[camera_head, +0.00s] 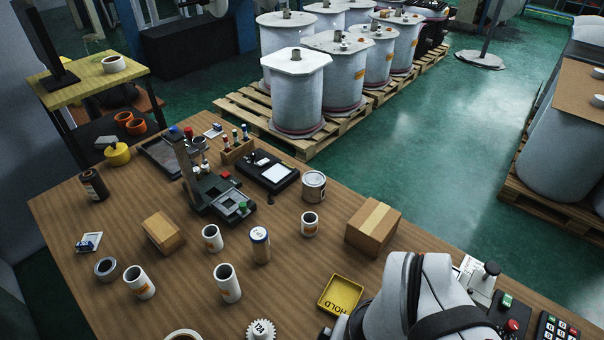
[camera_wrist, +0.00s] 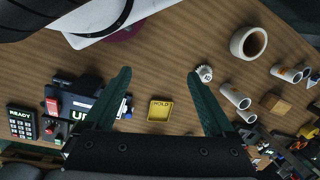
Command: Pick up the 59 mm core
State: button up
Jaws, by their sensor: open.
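I cannot read which is 59 mm. In the wrist view, white cores show at the right, one nearer (camera_wrist: 237,97) and others further right (camera_wrist: 285,73). My gripper (camera_wrist: 158,74) is open and empty, its two green fingers spread wide above the table. The fingertips are hidden in the head view.
A yellow HOLD tray (camera_head: 341,295) lies near my arm, with a white gear-like piece (camera_head: 261,330) left of it. A tan can (camera_head: 260,247), cardboard boxes (camera_head: 373,228), a metal tin (camera_head: 313,186) and a black device (camera_head: 220,197) stand around. Bare wood lies between the cores.

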aim_at(313, 214)
jog(key=w+a+f+t, duration=0.1)
jog(key=w+a+t, duration=0.2)
jog(key=w, duration=0.7)
jog(key=w+a+f+t, duration=0.1)
jog(key=w+a+t, duration=0.15)
jog(key=w, duration=0.85)
jog(key=w+a+f+t, duration=0.1)
jog(key=w+a+t, duration=0.25)
jog(key=w, duration=0.65)
jog(key=w+d+f+t+h, duration=0.1)
jog(key=d+f+h, duration=0.1)
jog(key=f, duration=0.2)
jog(key=w+d+f+t+h, duration=0.1)
jog(key=w+d+f+h, duration=0.1)
jog(key=f+h, duration=0.1)
jog(key=w+d+f+h, duration=0.2)
jog(key=f+h, duration=0.1)
jog(key=f, duration=0.3)
jog(key=shift+t, duration=0.4)
jog(key=x, duration=0.7)
jog(key=shift+w+d+f, duration=0.15)
jog(key=shift+w, duration=0.2)
grip_shut()
